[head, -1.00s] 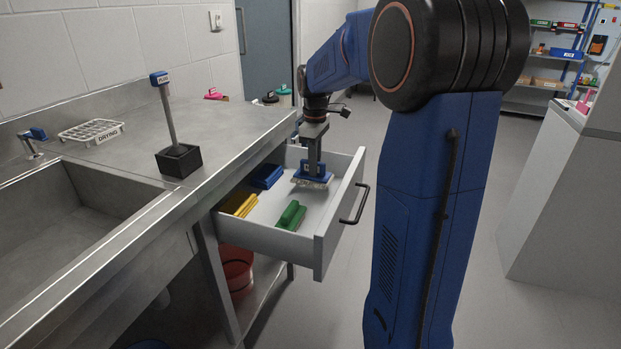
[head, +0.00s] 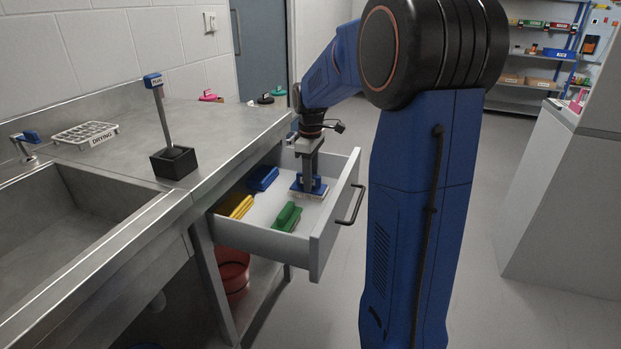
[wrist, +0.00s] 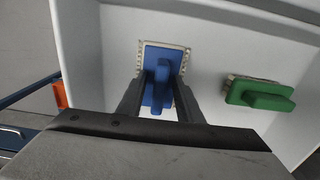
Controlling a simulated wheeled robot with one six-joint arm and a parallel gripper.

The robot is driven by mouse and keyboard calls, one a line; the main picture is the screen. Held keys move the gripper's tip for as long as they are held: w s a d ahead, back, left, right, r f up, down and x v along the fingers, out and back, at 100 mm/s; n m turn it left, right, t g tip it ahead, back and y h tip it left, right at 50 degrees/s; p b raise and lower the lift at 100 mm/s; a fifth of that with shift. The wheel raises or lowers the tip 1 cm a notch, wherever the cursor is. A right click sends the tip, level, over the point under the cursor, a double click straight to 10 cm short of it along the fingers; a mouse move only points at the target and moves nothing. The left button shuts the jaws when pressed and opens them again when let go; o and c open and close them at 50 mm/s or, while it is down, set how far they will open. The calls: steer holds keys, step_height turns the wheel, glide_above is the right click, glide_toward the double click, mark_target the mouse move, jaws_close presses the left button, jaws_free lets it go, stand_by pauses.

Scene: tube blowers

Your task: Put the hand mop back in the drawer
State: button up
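The hand mop (head: 309,188), blue with a pale pad, lies on the floor of the open drawer (head: 317,245), toward the drawer's far right. In the wrist view the mop (wrist: 162,75) shows a raised blue handle above a flat base with a pale fringe. My gripper (head: 309,178) points down over it. In the wrist view my gripper's fingers (wrist: 160,92) stand on either side of the handle, with gaps between them and it, so it looks open. The near end of the mop is partly hidden by my gripper.
The drawer also holds a green tool (head: 287,217), a yellow one (head: 235,206) and another blue one (head: 262,178). A red bucket (head: 233,272) stands below.

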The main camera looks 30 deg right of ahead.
step_height(320, 180, up, 12)
steer(key=shift+r, duration=0.15)
stand_by(0.6)
steer(key=shift+s, duration=0.1)
stand_by(0.4)
